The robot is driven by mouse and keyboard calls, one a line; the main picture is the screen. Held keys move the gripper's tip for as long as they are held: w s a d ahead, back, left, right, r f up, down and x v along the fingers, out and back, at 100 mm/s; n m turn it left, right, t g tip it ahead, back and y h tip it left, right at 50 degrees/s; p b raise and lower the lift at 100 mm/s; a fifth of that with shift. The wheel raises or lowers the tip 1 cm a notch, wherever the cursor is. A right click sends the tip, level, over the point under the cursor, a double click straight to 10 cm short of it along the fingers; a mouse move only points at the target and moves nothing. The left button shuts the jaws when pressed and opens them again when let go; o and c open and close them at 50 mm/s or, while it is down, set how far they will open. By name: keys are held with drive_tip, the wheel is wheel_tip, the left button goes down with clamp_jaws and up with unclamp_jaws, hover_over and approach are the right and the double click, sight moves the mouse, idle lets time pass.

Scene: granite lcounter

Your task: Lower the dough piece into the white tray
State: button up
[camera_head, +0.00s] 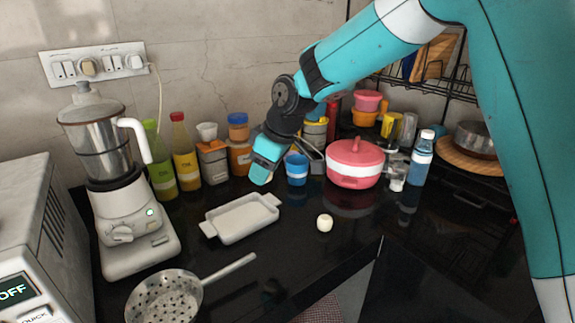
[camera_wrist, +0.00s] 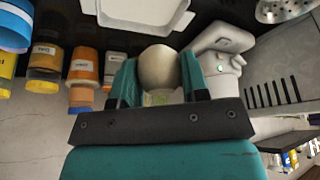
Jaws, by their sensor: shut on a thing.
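The white tray (camera_head: 242,217) is a shallow rectangular dish with end handles. It sits on the black counter left of centre in the head view and looks empty there. My gripper (camera_head: 262,176) is above and just behind its back right end, pointing down. In the wrist view my gripper (camera_wrist: 160,74) is shut on a pale round dough piece (camera_wrist: 159,66), one teal finger on each side. The tray (camera_wrist: 140,14) shows beyond the dough piece, cut off at the top edge. In the head view the dough piece is mostly hidden by the fingers.
A second pale round piece (camera_head: 324,223) lies on the counter right of the tray. A mixer grinder (camera_head: 117,215) stands left, a perforated ladle (camera_head: 165,298) in front. Bottles, jars, a blue cup (camera_head: 297,170) and a pink casserole (camera_head: 355,163) line the back.

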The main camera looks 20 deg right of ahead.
drive_tip(key=b, duration=0.2)
hover_over(227, 225)
drive_tip(key=d, duration=0.1)
drive_tip(key=f, duration=1.1)
drive_tip(key=shift+s, duration=0.4)
drive_tip(key=shift+f, duration=0.1)
drive_tip(key=shift+f+b, duration=0.55)
drive_tip(key=shift+f, duration=0.2)
drive_tip(key=shift+f+b, duration=1.5)
drive_tip(key=shift+f, duration=1)
idle(0.3)
drive_tip(key=o, duration=1)
drive_tip(key=shift+r, duration=0.1)
